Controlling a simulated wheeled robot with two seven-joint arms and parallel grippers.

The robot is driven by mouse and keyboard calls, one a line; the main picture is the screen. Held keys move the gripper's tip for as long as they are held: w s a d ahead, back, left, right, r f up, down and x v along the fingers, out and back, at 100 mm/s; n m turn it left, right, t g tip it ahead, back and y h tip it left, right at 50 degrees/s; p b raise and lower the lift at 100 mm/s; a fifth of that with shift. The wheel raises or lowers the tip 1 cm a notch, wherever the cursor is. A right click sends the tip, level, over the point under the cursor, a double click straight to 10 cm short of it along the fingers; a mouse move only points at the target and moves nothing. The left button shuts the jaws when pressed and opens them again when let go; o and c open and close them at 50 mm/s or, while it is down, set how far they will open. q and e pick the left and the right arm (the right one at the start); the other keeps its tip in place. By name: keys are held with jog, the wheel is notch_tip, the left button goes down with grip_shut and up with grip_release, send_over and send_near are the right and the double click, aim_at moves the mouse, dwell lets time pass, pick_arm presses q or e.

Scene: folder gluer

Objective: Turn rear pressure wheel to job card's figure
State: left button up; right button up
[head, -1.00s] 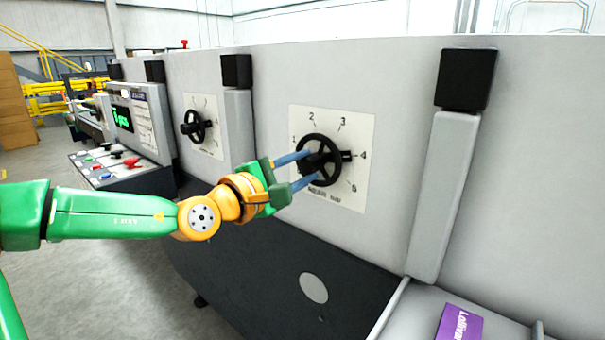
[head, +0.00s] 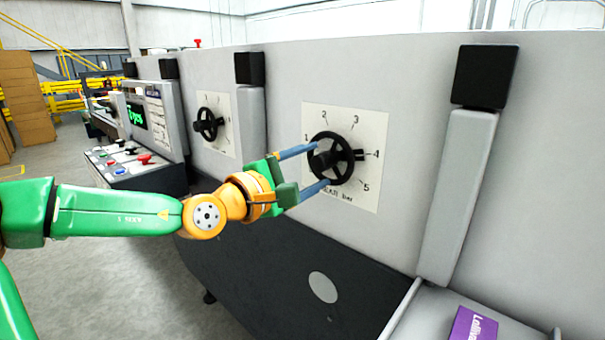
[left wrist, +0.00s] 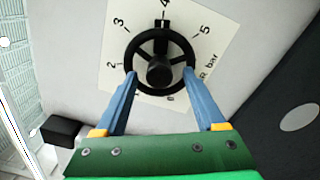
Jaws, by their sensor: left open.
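My right gripper is not in view. I see no readable job card figure.
A second black wheel (head: 207,124) with its own dial is farther left. A control panel (head: 130,162) with coloured knobs and a green screen stands beyond it. A grey post (head: 460,190) rises right of the dial. A purple box (head: 472,326) lies at lower right.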

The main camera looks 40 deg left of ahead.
pick_arm(q)
jog(key=s+b, duration=0.2)
jog(key=s, duration=0.4)
jog(key=shift+a, duration=0.2)
jog(key=shift+s+f, duration=0.1)
